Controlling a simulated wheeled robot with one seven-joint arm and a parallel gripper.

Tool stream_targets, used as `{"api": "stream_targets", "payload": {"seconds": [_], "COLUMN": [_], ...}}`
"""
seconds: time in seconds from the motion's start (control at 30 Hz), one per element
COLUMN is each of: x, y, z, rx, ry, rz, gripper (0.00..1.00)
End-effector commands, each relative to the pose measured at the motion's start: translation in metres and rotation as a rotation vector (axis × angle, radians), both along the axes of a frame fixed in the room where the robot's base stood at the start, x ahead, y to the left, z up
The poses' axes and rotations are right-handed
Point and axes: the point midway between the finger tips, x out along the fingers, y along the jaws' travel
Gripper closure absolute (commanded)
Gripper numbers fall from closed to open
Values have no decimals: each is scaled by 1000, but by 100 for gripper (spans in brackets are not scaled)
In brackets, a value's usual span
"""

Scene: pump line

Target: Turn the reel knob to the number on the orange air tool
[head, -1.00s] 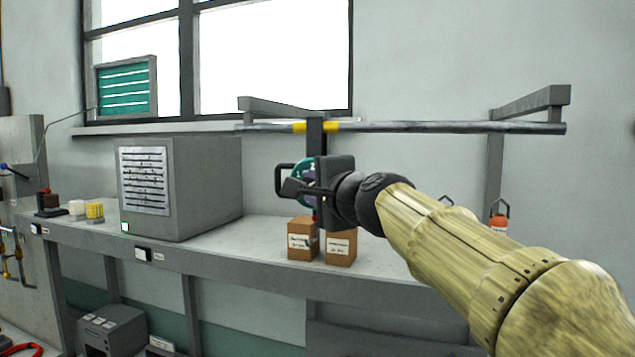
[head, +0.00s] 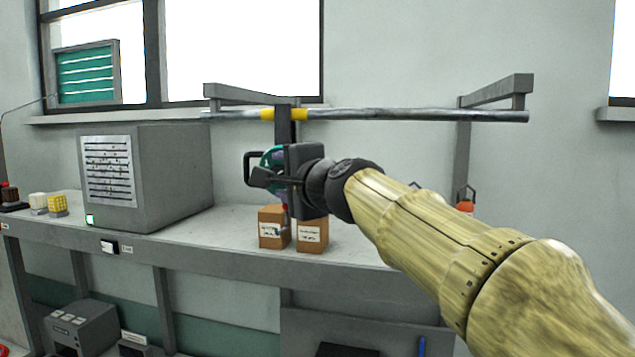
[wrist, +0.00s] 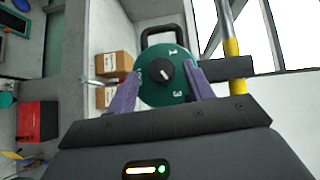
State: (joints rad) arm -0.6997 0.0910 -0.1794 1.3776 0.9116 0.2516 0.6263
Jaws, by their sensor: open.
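A green round reel (head: 268,158) hangs from the rail, mostly hidden behind my gripper in the head view. In the wrist view the reel face (wrist: 150,92) shows a 1 near the top and a 3 near the bottom; other marks are covered. The black knob (wrist: 161,69) sits at its middle with a small white mark toward the lower right. My gripper (wrist: 163,72) is open, its purple fingers on either side of the knob, over the reel face; contact cannot be told. An orange object (head: 465,207) with a hook is partly behind my arm; no number is readable.
Two cardboard boxes (head: 311,235) stand on the bench below the reel. The metal rail (head: 400,115) with a yellow band runs above. Bare bench lies between cabinet and boxes.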

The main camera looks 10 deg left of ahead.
Motion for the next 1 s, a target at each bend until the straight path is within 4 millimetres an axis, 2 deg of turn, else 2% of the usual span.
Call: {"api": "stream_targets", "payload": {"seconds": [0.27, 0.73, 1.0], "x": [-30, -99, -123], "y": [-33, -94, -114], "z": [2, 5, 8], "rx": [3, 1, 0], "ry": [-4, -4, -1], "rz": [-10, -17, -16], "gripper": [48, 48, 48]}}
